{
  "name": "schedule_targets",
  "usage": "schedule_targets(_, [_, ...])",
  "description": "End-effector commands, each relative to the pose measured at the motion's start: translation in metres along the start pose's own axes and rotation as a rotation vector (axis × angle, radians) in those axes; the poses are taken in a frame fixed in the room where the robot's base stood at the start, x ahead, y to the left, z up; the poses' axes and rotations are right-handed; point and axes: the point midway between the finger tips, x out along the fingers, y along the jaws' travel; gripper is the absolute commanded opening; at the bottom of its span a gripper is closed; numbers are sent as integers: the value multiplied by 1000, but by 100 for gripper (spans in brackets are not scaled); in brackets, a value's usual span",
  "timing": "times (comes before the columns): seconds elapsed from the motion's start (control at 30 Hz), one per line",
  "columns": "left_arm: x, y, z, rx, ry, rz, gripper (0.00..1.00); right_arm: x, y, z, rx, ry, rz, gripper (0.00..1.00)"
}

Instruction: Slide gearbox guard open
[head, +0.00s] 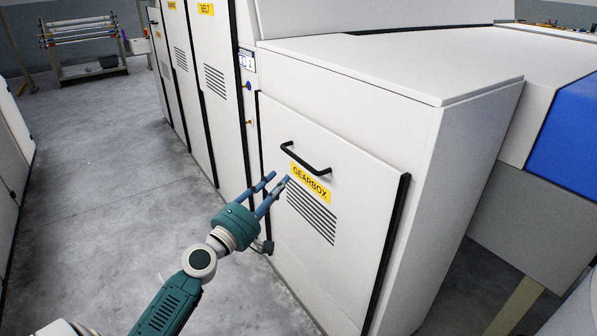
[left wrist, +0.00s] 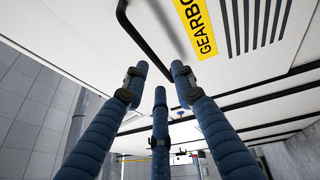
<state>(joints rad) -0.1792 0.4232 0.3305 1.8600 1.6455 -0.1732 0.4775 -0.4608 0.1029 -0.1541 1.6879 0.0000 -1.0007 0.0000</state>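The gearbox guard (head: 350,230) is a white panel with dark side edges on the front of a white machine, and it looks closed. It carries a black bar handle (head: 304,162), a yellow GEARBOX label (head: 313,186) and dark vent slots below. My left gripper (head: 279,180) is in front of the guard, below and left of the handle, with its blue fingers apart and empty. In the left wrist view the handle (left wrist: 147,40) runs beyond the fingertips (left wrist: 160,75), and I see no contact. The label (left wrist: 197,25) is beside it. My right gripper is out of view.
Tall white doors with yellow labels, one reading BELT (head: 206,9), continue to the left of the guard. A blue panel (head: 580,130) juts out at the right. A rack of rollers (head: 85,45) stands far back. The grey floor (head: 110,200) at left is clear.

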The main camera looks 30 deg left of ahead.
Motion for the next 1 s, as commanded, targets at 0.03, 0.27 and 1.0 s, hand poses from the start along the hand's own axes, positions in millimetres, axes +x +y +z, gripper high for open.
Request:
schedule_targets(0.03, [2, 7, 0, -16, -3, 17, 26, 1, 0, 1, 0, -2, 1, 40])
schedule_targets(0.27, [34, 16, 0, -23, -4, 26, 26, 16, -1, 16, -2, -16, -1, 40])
schedule_targets(1.0, [108, 13, 1, -21, -4, 21, 26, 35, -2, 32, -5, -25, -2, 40])
